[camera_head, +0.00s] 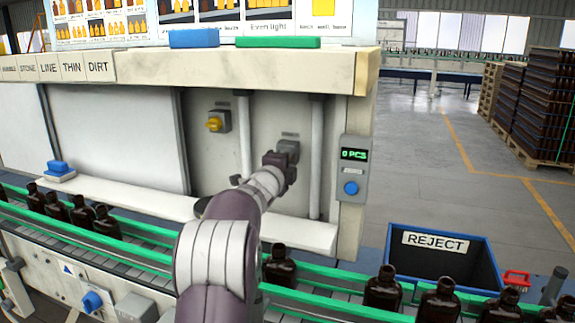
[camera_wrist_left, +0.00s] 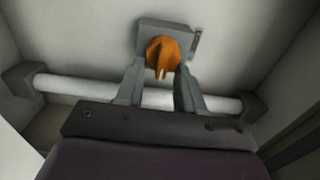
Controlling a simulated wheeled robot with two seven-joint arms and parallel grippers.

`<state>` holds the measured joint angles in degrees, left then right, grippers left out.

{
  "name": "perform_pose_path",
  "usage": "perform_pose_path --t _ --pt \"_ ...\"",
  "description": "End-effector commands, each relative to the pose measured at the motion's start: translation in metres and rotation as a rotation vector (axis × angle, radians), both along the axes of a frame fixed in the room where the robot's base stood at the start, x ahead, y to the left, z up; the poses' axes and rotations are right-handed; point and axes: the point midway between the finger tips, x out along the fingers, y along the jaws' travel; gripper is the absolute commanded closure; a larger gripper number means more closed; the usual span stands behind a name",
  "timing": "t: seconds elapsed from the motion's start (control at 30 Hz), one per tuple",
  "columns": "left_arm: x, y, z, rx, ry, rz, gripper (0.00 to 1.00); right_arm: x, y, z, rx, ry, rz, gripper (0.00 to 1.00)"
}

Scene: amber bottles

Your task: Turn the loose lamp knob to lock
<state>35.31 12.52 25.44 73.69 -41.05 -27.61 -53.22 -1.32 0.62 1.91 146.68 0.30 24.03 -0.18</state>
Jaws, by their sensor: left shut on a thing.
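My left gripper (camera_head: 281,160) is at the right-hand knob mount on the back panel of the open bay. In the left wrist view its two fingers (camera_wrist_left: 158,85) are closed on an orange knob (camera_wrist_left: 163,55), one finger on each side. The knob sits on a grey square mount (camera_wrist_left: 183,29). In the head view the gripper hides this knob; part of the grey mount (camera_head: 289,146) shows behind it. A second, yellow knob (camera_head: 214,123) is on a similar mount to the left, untouched. My right gripper is not in view.
Pale vertical tubes (camera_head: 317,150) flank the gripped knob's mount. A counter box (camera_head: 354,168) reading "0 PCS" with a blue button is to the right. Below, amber bottles (camera_head: 383,287) stand along a green-railed conveyor. A blue REJECT bin (camera_head: 393,252) stands at the right.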

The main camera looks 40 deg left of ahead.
Motion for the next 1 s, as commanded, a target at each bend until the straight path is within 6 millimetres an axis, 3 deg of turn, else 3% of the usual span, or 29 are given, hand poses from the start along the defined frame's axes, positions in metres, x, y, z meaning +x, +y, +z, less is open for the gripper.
perform_pose_path --t 0.3,0.33,0.4,0.77,0.87,1.0 --pt "-0.001 0.001 0.002 0.003 -0.002 0.003 0.93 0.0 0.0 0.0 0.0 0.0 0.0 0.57" --pt "-0.001 0.001 0.002 0.003 -0.002 0.003 0.56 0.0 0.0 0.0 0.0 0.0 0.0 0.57" --pt "-0.001 0.001 0.002 0.002 -0.003 0.003 0.36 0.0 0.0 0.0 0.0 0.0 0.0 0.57" --pt "-0.006 -0.001 0.001 0.002 -0.004 0.002 0.36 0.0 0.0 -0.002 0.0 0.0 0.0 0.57" --pt "-0.021 -0.005 0.0 0.002 -0.004 0.003 0.36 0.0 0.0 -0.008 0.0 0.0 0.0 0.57" --pt "-0.057 -0.016 -0.001 0.003 -0.004 0.004 0.36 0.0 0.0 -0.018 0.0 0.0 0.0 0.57"
